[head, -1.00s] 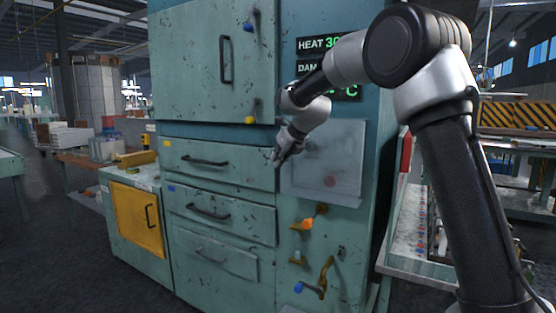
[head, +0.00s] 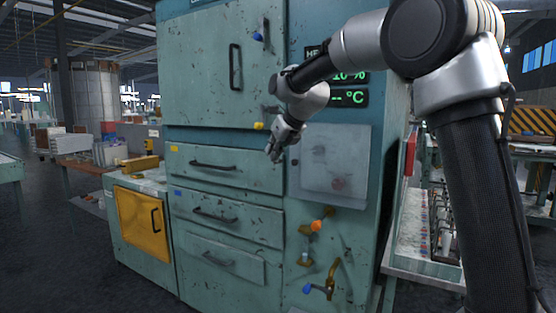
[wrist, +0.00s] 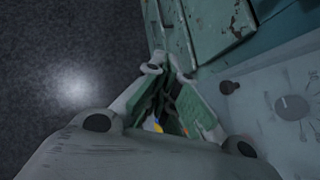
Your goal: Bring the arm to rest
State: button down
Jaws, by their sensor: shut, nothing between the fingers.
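My gripper (head: 274,156) hangs at the end of my bent arm, pointing down and a little left. In the head view it is in front of the teal cabinet, near the right end of the top drawer (head: 225,168). Its fingers are together with nothing held. The wrist view looks down along the gripper (wrist: 168,70), with the cabinet front and dark floor beyond. I cannot tell the exact gap between gripper and cabinet.
The teal cabinet (head: 205,75) has drawers, a pale panel (head: 335,160), an orange-knobbed valve (head: 317,225) and a blue-handled valve (head: 310,288). A low unit with a yellow door (head: 142,222) adjoins it at left. A bench (head: 425,262) stands at right. The left floor is open.

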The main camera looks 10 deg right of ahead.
jog(key=s+d+f+n+g+h, duration=0.1)
jog(key=s+d+f+n+g, duration=0.2)
jog(key=s+n, duration=0.6)
jog(key=s+d+f+n+g+h, duration=0.1)
jog(key=s+d+f+n, duration=0.4)
jog(key=n, duration=0.7)
jog(key=s+d+f+n+h, duration=0.1)
jog(key=s+d+n, duration=0.3)
jog(key=s+d, duration=0.4)
jog(key=s+d+f+n+h, duration=0.1)
jog(key=s+d+n, duration=0.4)
jog(key=s, duration=1.7)
jog(key=d, duration=0.3)
jog(key=shift+s+d+f+t, duration=0.15)
jog(key=shift+s+f+t, duration=0.15)
jog(key=shift+s+f, duration=0.1)
